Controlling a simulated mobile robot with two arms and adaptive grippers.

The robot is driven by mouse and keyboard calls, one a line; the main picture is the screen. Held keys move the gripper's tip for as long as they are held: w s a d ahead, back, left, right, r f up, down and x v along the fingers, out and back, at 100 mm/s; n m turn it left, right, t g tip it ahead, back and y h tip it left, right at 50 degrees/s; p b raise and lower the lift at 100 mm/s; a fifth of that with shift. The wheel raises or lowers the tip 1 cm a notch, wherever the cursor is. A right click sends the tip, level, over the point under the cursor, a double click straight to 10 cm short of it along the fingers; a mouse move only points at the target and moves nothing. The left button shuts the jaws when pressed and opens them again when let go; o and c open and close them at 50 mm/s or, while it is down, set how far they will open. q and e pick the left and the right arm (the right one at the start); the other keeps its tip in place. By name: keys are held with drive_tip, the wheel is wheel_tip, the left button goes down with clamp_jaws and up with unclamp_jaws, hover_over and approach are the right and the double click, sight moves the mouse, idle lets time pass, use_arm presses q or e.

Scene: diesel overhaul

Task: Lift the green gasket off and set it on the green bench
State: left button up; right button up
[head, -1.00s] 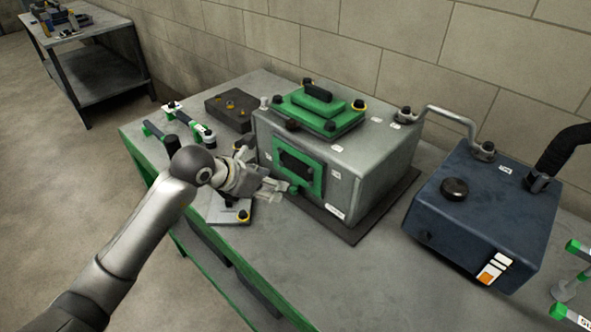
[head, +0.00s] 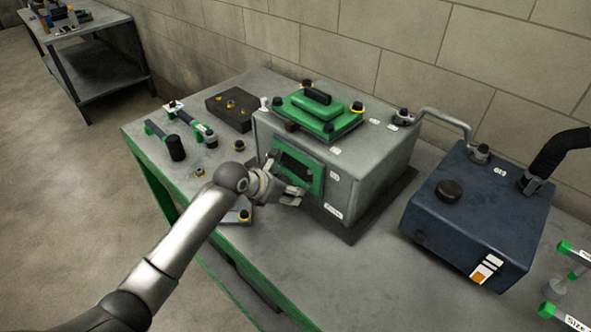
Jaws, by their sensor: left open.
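A flat green frame, which looks like the green gasket (head: 318,182), is on the front face of the grey engine block (head: 360,160), around a dark panel (head: 292,163). My left gripper (head: 298,194) is open and empty, right in front of the frame's lower part and partly hiding it. I cannot tell whether the fingers touch it. The block stands on the grey-topped bench with green edges (head: 330,262). A second green piece, a stepped cover with a black handle (head: 316,104), sits on top of the block. My right gripper is not in view.
Tools with green parts (head: 184,116) and a dark plate with brass-coloured fittings (head: 229,107) lie at the bench's left. A light plate (head: 238,216) is partly behind my arm. A blue tank (head: 478,215) with a pipe stands right. The bench front is clear.

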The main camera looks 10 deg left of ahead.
use_arm(q)
drive_tip(key=shift+c, duration=0.4)
clamp_jaws()
drive_tip(key=shift+a+r, duration=0.1)
drive_tip(key=shift+r, duration=0.05)
drive_tip(key=shift+b+v, duration=0.4)
drive_tip(key=shift+v, duration=0.55)
drive_tip(key=s+a+r+b, duration=0.2)
drive_tip(key=s+a+r, duration=0.1)
drive_tip(key=s, duration=0.3)
drive_tip(key=s+a+r+b, duration=0.2)
drive_tip(key=s+a+r, duration=0.1)
drive_tip(key=s+a, duration=0.2)
drive_tip(key=shift+s, duration=0.75)
